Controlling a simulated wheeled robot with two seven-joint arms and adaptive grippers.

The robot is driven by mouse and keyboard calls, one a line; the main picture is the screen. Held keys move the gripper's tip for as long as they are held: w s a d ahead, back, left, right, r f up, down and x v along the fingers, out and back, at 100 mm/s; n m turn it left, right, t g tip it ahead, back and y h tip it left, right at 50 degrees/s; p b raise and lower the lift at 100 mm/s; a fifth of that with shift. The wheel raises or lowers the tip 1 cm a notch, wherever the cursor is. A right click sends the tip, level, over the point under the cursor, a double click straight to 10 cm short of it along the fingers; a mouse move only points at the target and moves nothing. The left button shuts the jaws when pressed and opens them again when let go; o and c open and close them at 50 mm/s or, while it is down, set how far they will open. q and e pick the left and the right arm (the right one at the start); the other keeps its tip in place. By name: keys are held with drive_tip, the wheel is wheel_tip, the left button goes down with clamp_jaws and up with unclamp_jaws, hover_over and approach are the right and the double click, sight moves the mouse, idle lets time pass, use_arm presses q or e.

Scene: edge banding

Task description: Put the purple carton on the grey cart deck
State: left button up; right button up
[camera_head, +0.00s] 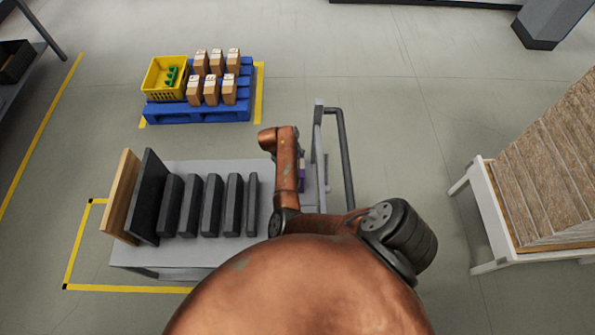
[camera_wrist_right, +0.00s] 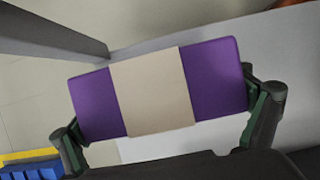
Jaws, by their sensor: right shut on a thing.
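The purple carton (camera_wrist_right: 215,75) has a beige band around its middle and fills the centre of the right wrist view. My right gripper (camera_wrist_right: 168,120) is shut on it, with one finger at each end. In the head view only a small purple part of the carton (camera_head: 302,179) shows beside my copper-coloured right arm, which hides the rest and the gripper. It is over the right end of the grey cart deck (camera_head: 190,256). I cannot tell whether the carton touches the deck. My left gripper is not in view.
A wooden board (camera_head: 120,196) and several dark upright panels (camera_head: 168,205) stand on the deck's left and middle. A grey handle frame (camera_head: 345,160) rises at its right end. A blue pallet (camera_head: 200,112) holds a yellow crate (camera_head: 160,78) and several brown boxes. A white rack (camera_head: 490,215) stands right.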

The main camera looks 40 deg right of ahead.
drive_tip(key=shift+r, duration=0.1)
drive_tip(key=o, duration=1.1)
drive_tip(key=v, duration=1.2)
drive_tip(key=shift+p, duration=0.35)
drive_tip(key=shift+s, duration=0.1)
